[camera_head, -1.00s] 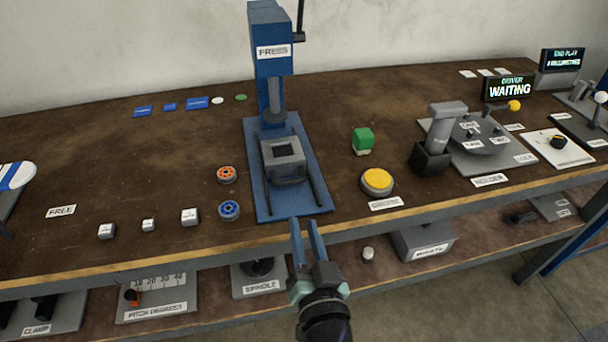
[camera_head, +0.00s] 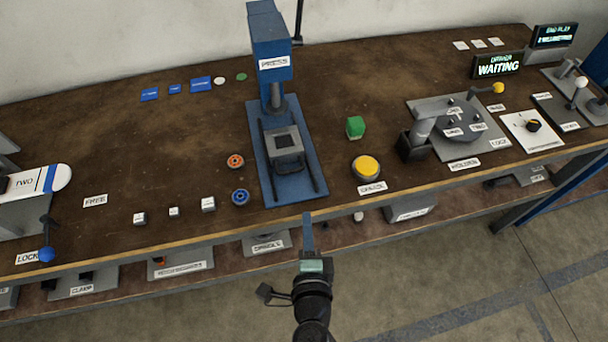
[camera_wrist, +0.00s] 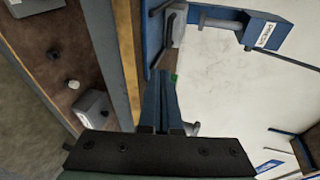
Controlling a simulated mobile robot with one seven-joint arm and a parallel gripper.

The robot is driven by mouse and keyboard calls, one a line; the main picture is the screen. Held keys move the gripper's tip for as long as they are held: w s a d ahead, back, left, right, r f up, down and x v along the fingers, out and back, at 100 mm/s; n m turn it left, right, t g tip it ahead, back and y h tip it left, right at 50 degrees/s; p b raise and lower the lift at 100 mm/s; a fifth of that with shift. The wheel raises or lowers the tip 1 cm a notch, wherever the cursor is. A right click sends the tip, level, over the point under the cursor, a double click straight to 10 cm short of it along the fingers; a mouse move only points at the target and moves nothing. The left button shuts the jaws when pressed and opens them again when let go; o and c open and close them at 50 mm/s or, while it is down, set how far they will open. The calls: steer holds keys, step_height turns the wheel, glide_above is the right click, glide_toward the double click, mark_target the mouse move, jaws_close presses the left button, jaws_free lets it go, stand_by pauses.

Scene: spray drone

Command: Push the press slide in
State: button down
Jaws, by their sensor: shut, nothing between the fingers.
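The blue press (camera_head: 271,60) stands at the back of its blue base plate (camera_head: 265,180) on the workbench. The grey press slide (camera_head: 284,143), a block with a dark square recess and a front handle, sits on rails on the plate in front of the column. My gripper (camera_head: 308,217) is shut and empty at the bench's front edge, in front of the plate and apart from the slide. In the wrist view my gripper's blue fingers (camera_wrist: 163,98) are together, pointing towards the press (camera_wrist: 262,32), with the slide (camera_wrist: 176,25) partly in view beyond them.
Right of the plate are a green block (camera_head: 355,127) and a yellow button (camera_head: 366,167). Orange (camera_head: 236,161) and blue (camera_head: 240,197) spools lie to its left. The wooden bench edge (camera_head: 150,238) runs just below the plate. A lower shelf holds labelled fixtures.

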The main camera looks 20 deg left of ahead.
glide_toward(296, 154)
steer(key=w+f, duration=0.1)
steer(key=f, duration=0.1)
steer(key=w+f, duration=0.1)
steer(key=shift+w+d+f, duration=0.15)
steer(key=shift+w+d, duration=0.15)
steer(key=shift+w, duration=0.05)
steer(key=w+a, duration=0.1)
steer(key=w, duration=0.1)
steer(key=w+a, duration=0.3)
steer(key=w, duration=0.1)
steer(key=shift+w+a+b, duration=0.3)
steer(key=shift+w+b, duration=0.05)
steer(key=shift+b, duration=0.05)
steer(key=shift+r, duration=0.3)
